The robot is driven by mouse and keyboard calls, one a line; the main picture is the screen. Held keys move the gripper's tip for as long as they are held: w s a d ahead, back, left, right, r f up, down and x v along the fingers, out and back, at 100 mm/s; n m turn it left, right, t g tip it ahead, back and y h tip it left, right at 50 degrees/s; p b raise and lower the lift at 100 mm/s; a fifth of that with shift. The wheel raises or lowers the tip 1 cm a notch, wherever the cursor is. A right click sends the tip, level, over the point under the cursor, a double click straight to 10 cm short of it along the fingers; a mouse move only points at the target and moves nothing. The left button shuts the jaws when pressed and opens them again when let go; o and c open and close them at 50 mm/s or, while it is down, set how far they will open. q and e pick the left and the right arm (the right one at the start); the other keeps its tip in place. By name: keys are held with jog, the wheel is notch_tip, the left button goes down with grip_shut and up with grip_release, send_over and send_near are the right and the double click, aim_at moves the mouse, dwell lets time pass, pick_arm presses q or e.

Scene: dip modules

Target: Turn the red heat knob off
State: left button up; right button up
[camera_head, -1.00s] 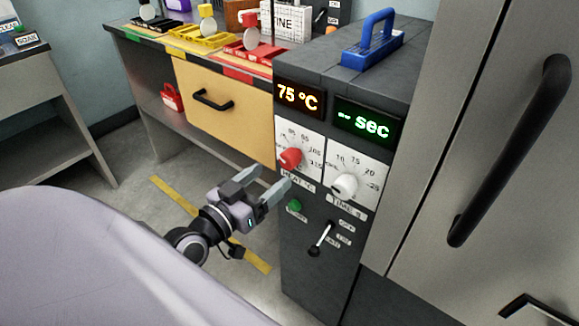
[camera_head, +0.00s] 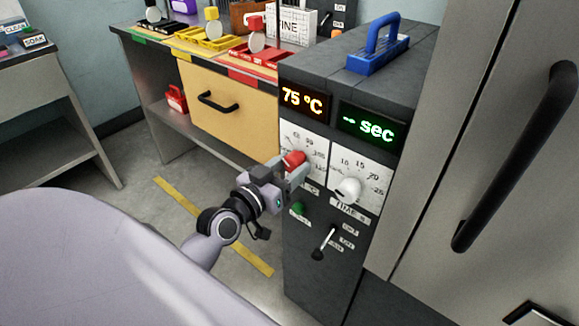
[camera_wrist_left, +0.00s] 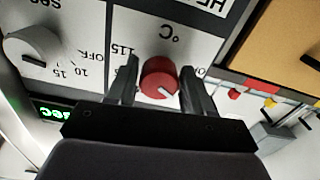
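The red heat knob (camera_head: 293,161) sits on a white dial plate on the front of a dark grey machine. It also shows in the left wrist view (camera_wrist_left: 159,78), with a white pointer mark on its face. The orange display (camera_head: 304,97) above it reads 75 °C. My left gripper (camera_head: 291,172) is at the knob, with one finger on each side. In the left wrist view the fingers (camera_wrist_left: 160,82) stand apart with a gap on both sides of the knob, so it is open. My right gripper is not in view.
A white time knob (camera_head: 347,189) sits just right of the heat knob, under a green display (camera_head: 369,124). A green button (camera_head: 298,208) and a lever (camera_head: 325,242) are below. A tan drawer (camera_head: 228,105) is left; a large grey door with a black handle (camera_head: 520,155) is right.

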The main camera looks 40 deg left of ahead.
pick_arm(q)
jog(key=c, duration=0.5)
jog(key=shift+r+n+p, duration=0.1)
jog(key=shift+n+p, duration=0.3)
jog(key=n+p, duration=0.1)
jog(key=n, duration=0.1)
jog(key=shift+d+n+p, duration=0.1)
jog(key=shift+n+p, duration=0.2)
jog(key=shift+p, duration=0.1)
jog(key=shift+n+p, duration=0.55)
jog(key=shift+n, duration=0.55)
jog(key=shift+n+p, duration=0.35)
jog(key=shift+n, duration=0.65)
jog(key=shift+d, duration=0.1)
jog(key=shift+f, duration=0.2)
